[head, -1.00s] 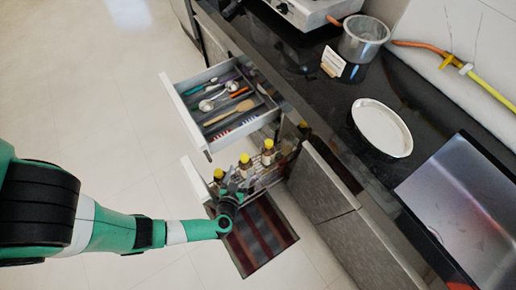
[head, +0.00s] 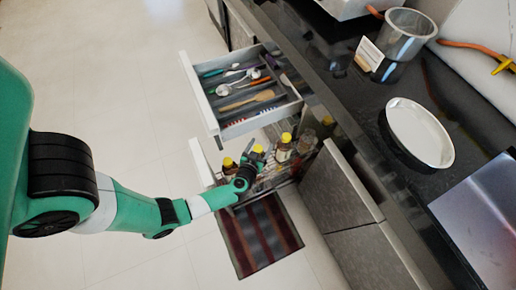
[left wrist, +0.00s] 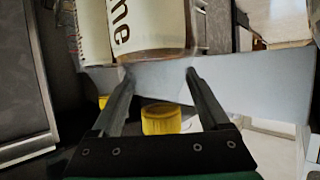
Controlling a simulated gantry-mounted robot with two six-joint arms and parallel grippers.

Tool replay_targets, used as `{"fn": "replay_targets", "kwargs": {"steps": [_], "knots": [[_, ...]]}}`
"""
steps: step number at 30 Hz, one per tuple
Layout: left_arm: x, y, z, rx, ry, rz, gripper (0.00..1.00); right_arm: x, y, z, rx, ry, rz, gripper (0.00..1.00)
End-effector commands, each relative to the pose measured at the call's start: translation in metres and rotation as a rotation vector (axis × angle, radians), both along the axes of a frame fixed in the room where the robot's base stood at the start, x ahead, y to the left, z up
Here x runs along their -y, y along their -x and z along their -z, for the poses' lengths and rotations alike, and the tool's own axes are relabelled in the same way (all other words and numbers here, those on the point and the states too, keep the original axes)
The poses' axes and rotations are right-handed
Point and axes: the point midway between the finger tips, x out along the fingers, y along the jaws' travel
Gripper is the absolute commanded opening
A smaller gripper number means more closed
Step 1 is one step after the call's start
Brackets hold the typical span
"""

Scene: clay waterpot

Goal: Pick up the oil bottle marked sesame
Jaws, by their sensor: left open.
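Several oil bottles with yellow caps stand in the lower pull-out rack in the head view. One amber bottle (head: 283,153) shows clearly there, while others are partly hidden behind my left gripper (head: 250,166). In the left wrist view, a bottle (left wrist: 150,28) has a cream label with letters ending in "me"; the rest of the word is out of sight. Its yellow cap (left wrist: 161,119) appears between the fingers of my open left gripper (left wrist: 160,78). I cannot tell whether the fingers touch it. A second labelled bottle (left wrist: 93,32) is beside it. My right gripper is out of view.
The open cutlery drawer (head: 188,84) sits just above the rack. The rack's pale front panel (head: 201,165) is close to the gripper. A striped mat (head: 258,235) lies on the floor below. Cabinet doors (head: 335,190) stand to the right.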

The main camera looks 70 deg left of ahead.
Motion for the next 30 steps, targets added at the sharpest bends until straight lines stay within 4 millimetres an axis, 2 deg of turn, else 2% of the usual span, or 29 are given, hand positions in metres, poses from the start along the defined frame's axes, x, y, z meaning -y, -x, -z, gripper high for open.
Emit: {"fn": "replay_targets", "kwargs": {"steps": [4,17,30], "knots": [[0.0003,0.0002,-0.0011,-0.001,0.0,0.0,0.79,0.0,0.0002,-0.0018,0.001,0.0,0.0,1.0],[0.0005,0.0006,-0.001,-0.001,0.001,0.0,0.01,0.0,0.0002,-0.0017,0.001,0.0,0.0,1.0],[0.0006,0.0006,-0.0009,-0.001,0.001,0.0,0.0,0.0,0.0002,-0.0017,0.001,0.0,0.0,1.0]]}}
